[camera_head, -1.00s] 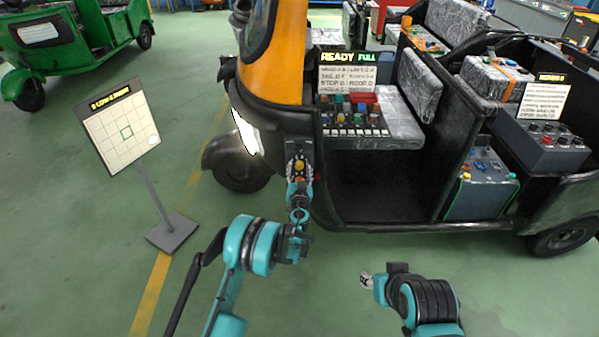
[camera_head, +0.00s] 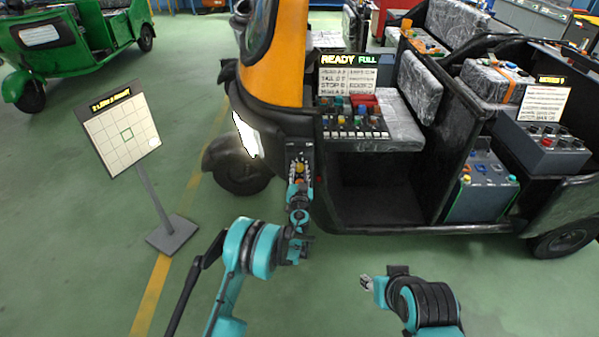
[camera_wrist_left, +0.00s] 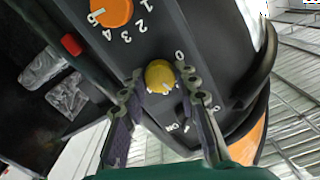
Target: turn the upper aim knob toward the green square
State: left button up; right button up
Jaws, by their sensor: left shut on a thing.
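My left gripper (camera_wrist_left: 162,84) is shut on a yellow knob (camera_wrist_left: 159,70), with one finger on each side of it. An orange knob (camera_wrist_left: 110,12) with numbers around it sits beside it on the same dark panel. In the head view the panel (camera_head: 290,152) is on the front of the rickshaw, and my left gripper (camera_head: 299,188) partly hides its lower part.
The orange and black rickshaw (camera_head: 283,60) carries a READY FULL sign (camera_head: 348,59) above several coloured buttons. A grey box (camera_head: 482,190) with knobs is on the right. The green floor (camera_head: 80,230) is clear around the board's stand (camera_head: 172,236).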

pick_arm(q)
jog(key=m, duration=0.7)
jog(key=shift+m, duration=0.4)
jog(key=m, duration=0.7)
dwell(0.4)
jog(key=o, duration=1.2)
jog(key=shift+c, duration=0.2)
